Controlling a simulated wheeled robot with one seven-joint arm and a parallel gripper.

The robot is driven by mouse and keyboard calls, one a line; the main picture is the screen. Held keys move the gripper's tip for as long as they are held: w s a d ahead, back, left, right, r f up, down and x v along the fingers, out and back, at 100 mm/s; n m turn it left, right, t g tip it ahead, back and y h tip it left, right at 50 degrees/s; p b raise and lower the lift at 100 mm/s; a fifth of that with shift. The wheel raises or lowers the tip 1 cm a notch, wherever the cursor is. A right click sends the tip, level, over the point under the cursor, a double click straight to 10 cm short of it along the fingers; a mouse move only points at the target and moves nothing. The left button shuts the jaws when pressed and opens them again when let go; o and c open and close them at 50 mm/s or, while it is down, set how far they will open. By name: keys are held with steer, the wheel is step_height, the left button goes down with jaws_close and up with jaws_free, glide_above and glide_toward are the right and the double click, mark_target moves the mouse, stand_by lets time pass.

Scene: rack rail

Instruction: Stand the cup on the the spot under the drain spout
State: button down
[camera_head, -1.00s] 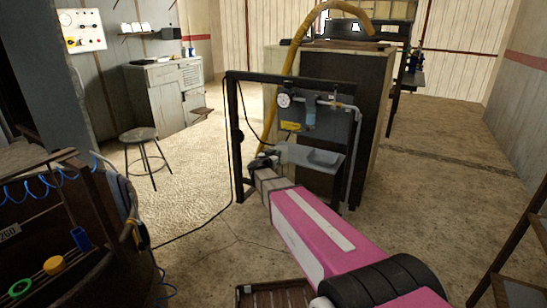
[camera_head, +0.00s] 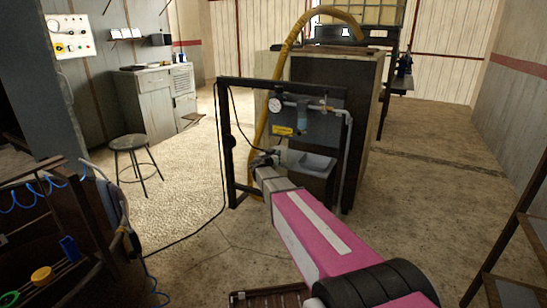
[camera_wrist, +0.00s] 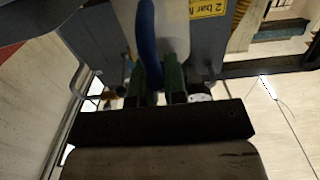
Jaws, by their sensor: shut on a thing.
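My gripper (camera_head: 270,160) reaches to the left front of a grey air-service panel (camera_head: 322,108). In the head view the cup is small and partly hidden by the gripper. A blue filter bowl (camera_head: 302,124) hangs on the panel, and the spout under it is too small to make out. A grey shelf with a shallow basin (camera_head: 313,162) lies below, right of my gripper.
A dark frame (camera_head: 225,150) surrounds the panel, with a gauge (camera_head: 275,105), a yellow label (camera_head: 282,130) and a pipe at right. A yellow hose (camera_head: 275,90) and a black cable run left. A stool (camera_head: 128,142) stands on open floor.

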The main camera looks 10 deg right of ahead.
steer(key=shift+x, duration=1.8)
steer(key=shift+f, duration=0.6)
steer(key=c, duration=1.1)
jaws_free()
